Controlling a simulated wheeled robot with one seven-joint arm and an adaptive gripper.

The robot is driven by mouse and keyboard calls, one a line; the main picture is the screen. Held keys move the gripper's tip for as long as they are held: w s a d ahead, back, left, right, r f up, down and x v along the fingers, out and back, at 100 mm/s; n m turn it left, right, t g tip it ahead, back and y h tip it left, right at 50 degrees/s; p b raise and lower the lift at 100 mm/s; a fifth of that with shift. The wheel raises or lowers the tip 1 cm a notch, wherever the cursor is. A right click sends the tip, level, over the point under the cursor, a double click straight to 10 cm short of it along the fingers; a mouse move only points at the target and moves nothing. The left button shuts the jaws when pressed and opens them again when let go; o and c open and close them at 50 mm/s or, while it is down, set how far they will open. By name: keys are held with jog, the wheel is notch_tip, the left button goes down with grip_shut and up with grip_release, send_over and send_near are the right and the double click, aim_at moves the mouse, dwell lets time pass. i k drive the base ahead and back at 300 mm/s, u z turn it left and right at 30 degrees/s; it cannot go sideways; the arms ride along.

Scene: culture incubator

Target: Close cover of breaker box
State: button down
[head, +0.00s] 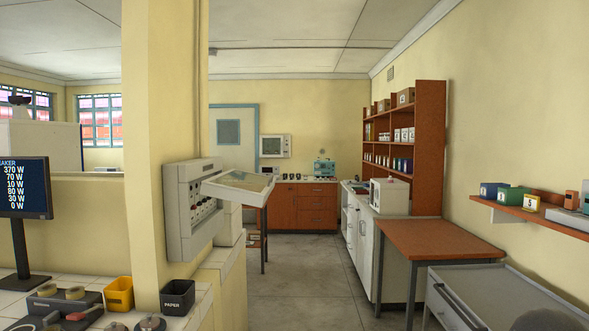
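The breaker box (181,232) is a grey-white box on the side of the yellow pillar, left of centre in the head view. Its front shows a column of dark switches or knobs. A flat, pale-rimmed panel (238,188) juts out to the right from the box's front, tilted. It looks like the cover standing open, but its hinge cannot be made out clearly. My gripper is not in view, so its state and distance from the cover cannot be seen.
A tiled counter (206,283) with a yellow bin (118,294) and a black PAPER bin (178,296) lies below the box. An orange-topped table (428,240) and a grey cart (500,290) stand at the right. The grey floor (300,285) between is clear.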

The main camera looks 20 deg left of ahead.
aim_at(208, 189)
jog(key=u, duration=0.55)
jog(key=i, duration=0.55)
jog(key=u, duration=0.8)
jog(key=i, duration=0.7)
